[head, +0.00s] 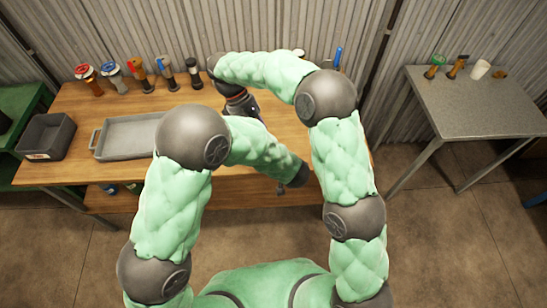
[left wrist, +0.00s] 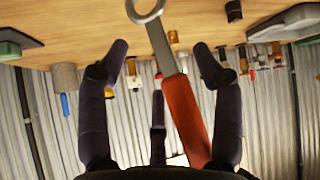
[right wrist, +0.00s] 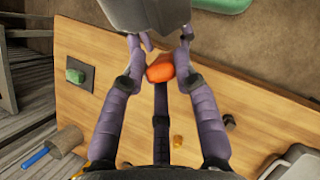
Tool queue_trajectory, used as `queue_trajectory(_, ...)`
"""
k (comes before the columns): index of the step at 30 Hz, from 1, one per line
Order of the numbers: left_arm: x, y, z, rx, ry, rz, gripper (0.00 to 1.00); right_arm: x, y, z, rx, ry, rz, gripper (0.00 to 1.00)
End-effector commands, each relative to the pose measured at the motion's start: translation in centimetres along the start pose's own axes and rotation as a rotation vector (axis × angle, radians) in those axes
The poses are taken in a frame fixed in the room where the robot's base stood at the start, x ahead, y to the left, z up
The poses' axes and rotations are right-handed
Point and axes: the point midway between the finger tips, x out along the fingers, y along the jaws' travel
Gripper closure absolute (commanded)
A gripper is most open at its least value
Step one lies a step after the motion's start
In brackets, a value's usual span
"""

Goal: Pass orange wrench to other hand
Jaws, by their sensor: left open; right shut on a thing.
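The orange wrench (left wrist: 187,115) shows in the left wrist view, with its orange handle low and its grey shank and ring end (left wrist: 147,12) at the top. My left gripper (left wrist: 160,50) is open, and the wrench crosses the space between its fingers, nearer the right one. In the right wrist view, my right gripper (right wrist: 157,65) is shut on the wrench, whose orange handle (right wrist: 160,72) shows nearly end-on between the fingertips. The right gripper (head: 243,102) is partly visible there.
The wooden workbench (head: 70,105) carries a grey tray (head: 125,135), a dark bin (head: 47,137) and several upright tools along the back. A metal side table (head: 490,105) with small items stands at the right. My arms cross over the bench middle.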

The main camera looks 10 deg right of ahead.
Motion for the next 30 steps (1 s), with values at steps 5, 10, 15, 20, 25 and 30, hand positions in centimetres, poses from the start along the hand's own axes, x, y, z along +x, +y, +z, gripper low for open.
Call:
queue_trajectory(5,0.89,-0.06,0.0,-0.001,-0.001,-0.001,0.34,-0.05,0.01,0.02,0.0,0.001,0.0,1.0)
queue_trajectory(10,0.97,-0.03,0.01,-0.001,-0.001,0.0,0.34,-0.05,0.01,0.02,0.0,0.0,0.0,1.0)
queue_trajectory(15,0.95,-0.03,0.0,-0.001,-0.001,0.0,0.51,-0.05,0.01,0.02,0.0,0.0,0.0,1.0)
queue_trajectory(20,0.94,-0.02,0.0,-0.001,-0.001,0.0,0.96,-0.05,0.0,0.02,0.0,0.001,0.0,1.0)
queue_trajectory(25,0.92,0.02,-0.06,-0.002,0.0,0.001,1.0,-0.05,-0.01,0.02,0.0,0.001,0.0,0.45)
queue_trajectory(30,0.92,0.0,-0.05,-0.002,0.0,0.001,1.0,-0.04,0.0,0.01,0.0,0.0,0.0,0.43)
